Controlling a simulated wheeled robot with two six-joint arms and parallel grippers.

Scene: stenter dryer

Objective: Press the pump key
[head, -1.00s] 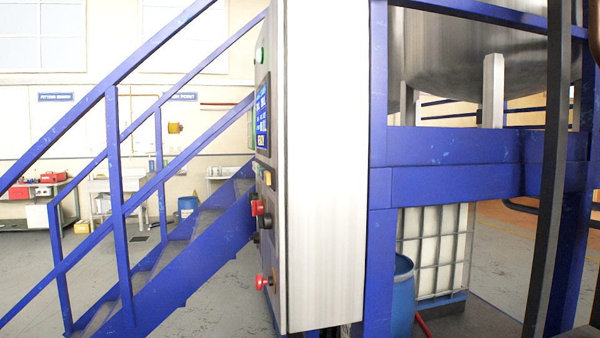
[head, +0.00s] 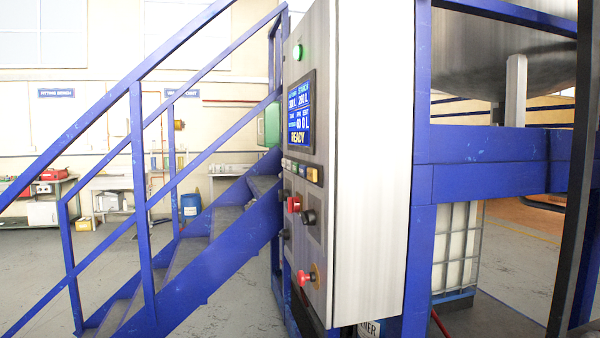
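A grey steel control cabinet (head: 372,170) stands right of centre in the head view, its front panel facing left and seen at a steep angle. The panel has a lit blue screen (head: 300,112) reading READY and a green lamp (head: 297,52) above it. Below the screen is a row of small keys (head: 300,170); their labels are too small to read, so I cannot tell which is the pump key. Under them are a red knob (head: 293,204), black knobs (head: 308,217) and a red mushroom button (head: 305,277). Neither gripper is in view.
Blue stairs with railings (head: 200,245) rise just left of the cabinet. A blue steel frame (head: 480,178) carries a large steel tank (head: 500,60) at right. A caged white container (head: 457,245) stands beneath. Open grey floor (head: 35,280) lies at far left.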

